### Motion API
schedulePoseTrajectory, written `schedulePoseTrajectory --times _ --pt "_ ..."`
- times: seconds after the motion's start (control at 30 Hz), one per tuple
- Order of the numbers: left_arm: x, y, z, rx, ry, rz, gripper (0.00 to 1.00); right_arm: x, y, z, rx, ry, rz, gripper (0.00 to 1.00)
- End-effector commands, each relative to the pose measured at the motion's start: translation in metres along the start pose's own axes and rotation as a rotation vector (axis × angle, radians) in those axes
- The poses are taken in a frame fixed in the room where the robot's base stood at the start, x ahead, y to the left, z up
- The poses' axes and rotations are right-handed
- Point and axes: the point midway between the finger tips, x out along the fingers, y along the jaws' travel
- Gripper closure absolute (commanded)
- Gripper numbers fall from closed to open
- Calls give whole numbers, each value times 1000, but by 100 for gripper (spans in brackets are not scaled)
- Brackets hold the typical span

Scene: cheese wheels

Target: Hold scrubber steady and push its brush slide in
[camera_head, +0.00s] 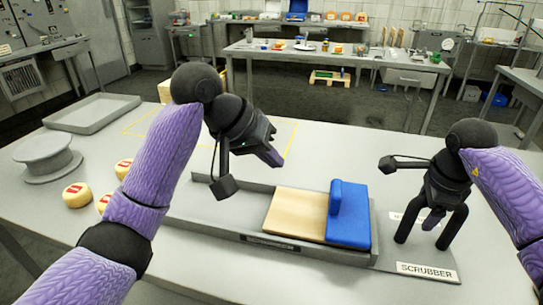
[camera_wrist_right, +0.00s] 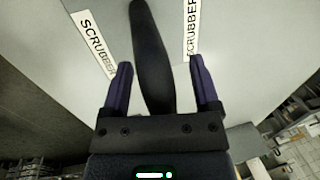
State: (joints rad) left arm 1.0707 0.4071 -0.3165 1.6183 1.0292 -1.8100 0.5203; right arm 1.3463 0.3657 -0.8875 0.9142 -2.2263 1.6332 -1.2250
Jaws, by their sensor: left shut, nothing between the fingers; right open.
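The scrubber is a long, low grey tray (camera_head: 205,212) on the table. A tan slab (camera_head: 288,212) and a blue block (camera_head: 348,222) with an upright blue plate sit in its right part. I cannot tell which piece is the brush slide. A SCRUBBER label (camera_head: 425,271) lies at the tray's right end. My left gripper (camera_head: 275,158) is shut and empty above the tray, behind and left of the tan slab. My right gripper (camera_head: 432,222) is open above the labelled plate, right of the blue block. In the right wrist view, its fingers (camera_wrist_right: 160,68) straddle a dark long shape I cannot identify.
Several cheese wheels (camera_head: 77,195) and a grey round stand (camera_head: 48,156) are at the left. An empty shallow tray (camera_head: 92,113) lies behind them. A yellow outline marks the table behind the scrubber. The table behind the scrubber is mostly clear. Another bench (camera_head: 330,55) stands farther back.

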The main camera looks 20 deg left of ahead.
Motion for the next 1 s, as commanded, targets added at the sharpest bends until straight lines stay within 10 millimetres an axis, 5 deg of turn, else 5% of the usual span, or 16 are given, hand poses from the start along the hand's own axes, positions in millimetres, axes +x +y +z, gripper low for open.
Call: schedulePoseTrajectory --times 0.1,1.0 --pt "0 0 0 0 0 0 100 0 0 0 0 0 0 0" --pt "-30 16 -14 6 12 0 100 -32 0 0 0 0 -1 0"
